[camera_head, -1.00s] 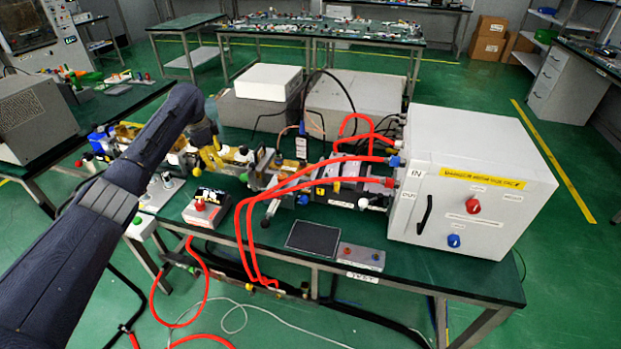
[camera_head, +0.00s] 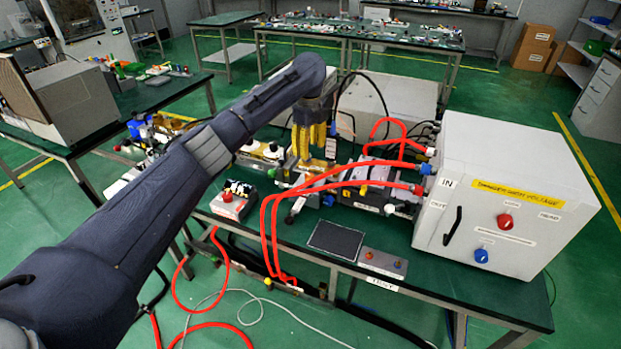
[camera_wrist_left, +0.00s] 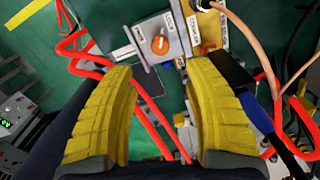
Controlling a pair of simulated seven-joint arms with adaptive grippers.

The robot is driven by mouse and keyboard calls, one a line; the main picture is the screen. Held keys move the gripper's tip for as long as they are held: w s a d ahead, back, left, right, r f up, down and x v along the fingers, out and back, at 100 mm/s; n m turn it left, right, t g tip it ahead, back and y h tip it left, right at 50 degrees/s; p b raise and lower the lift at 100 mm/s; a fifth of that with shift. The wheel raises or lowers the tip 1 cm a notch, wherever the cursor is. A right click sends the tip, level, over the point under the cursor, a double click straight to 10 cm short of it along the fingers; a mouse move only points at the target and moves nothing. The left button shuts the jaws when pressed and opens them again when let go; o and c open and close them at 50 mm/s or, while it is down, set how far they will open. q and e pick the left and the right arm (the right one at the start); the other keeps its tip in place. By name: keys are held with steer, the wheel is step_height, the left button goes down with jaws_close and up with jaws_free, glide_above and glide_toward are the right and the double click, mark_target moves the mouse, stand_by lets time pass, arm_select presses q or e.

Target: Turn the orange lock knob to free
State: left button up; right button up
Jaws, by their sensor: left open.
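The orange lock knob (camera_wrist_left: 160,44) shows in the left wrist view, on a grey labelled plate (camera_wrist_left: 171,20) near the top centre. My left gripper (camera_wrist_left: 165,72) has its two yellow fingers spread wide, with nothing between them; the knob lies beyond the fingertips, in line with the gap. In the head view my left gripper (camera_head: 309,150) points down over the middle of the bench, above the row of waveguide parts. The knob cannot be made out in the head view. My right gripper is in neither view.
Red hoses (camera_head: 268,230) run from the white cabinet (camera_head: 500,190) across the bench close to the gripper. They also pass below the knob in the wrist view. A red-button box (camera_head: 232,200) and a dark pad (camera_head: 335,239) lie on the bench front.

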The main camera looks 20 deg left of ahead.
mark_target(309, 175)
arm_select(q)
step_height(309, 175, down, 12)
steer(key=shift+f, duration=0.1)
stand_by(0.4)
jaws_close()
stand_by(0.5)
